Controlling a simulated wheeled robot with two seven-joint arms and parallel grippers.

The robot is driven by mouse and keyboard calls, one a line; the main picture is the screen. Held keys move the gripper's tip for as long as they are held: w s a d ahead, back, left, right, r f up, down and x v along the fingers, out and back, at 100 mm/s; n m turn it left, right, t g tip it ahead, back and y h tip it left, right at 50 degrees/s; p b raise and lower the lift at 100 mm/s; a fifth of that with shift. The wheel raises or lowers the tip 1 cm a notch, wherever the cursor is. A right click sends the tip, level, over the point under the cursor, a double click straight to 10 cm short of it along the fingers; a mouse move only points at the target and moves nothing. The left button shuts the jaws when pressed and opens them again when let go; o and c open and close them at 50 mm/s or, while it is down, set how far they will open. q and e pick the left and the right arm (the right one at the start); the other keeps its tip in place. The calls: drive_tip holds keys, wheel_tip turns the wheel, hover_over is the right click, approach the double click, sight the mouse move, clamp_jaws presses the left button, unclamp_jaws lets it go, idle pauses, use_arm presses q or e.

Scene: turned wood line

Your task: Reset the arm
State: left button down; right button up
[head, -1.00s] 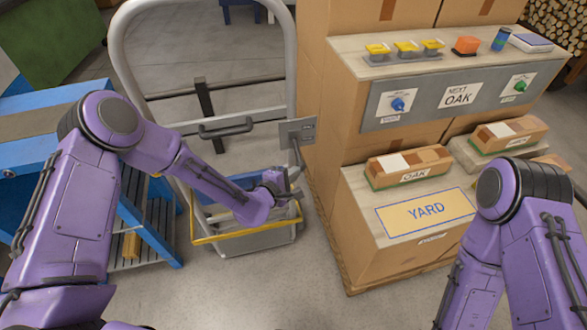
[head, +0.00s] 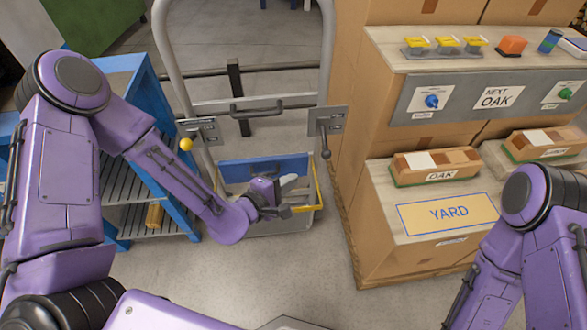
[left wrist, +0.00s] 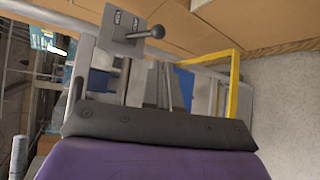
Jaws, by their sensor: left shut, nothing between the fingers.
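My left arm comes in from the left in the head view. Its gripper (head: 285,195) is shut and empty, over the yellow-edged blue tray of the metal frame. In the left wrist view the dark gripper body (left wrist: 160,125) fills the lower middle, with the frame's parts beyond it. My right arm (head: 520,240) shows at the lower right of the head view, folded. Its gripper is out of view.
The metal frame (head: 327,60) has a lever plate (head: 328,118) on its right and a yellow-knobbed lever (head: 186,144) on its left. A blue shelf (head: 135,75) stands left. Cardboard boxes (head: 385,260) with a YARD mat (head: 449,213) stand right. Floor in front is clear.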

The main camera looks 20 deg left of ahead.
use_arm(q)
drive_tip(key=s+a+f+m+g+y, duration=0.4)
drive_tip(key=s+a+f, duration=0.4)
drive_tip(key=s, duration=0.4)
drive_tip(key=s+a+f+m+g+y, duration=0.5)
drive_tip(key=s+a+f, duration=0.4)
drive_tip(key=s+f, duration=0.2)
drive_tip(key=shift+s+m+g, duration=0.5)
drive_tip(key=shift+s+m, duration=0.1)
drive_tip(key=shift+s, duration=0.3)
drive_tip(key=shift+d, duration=0.1)
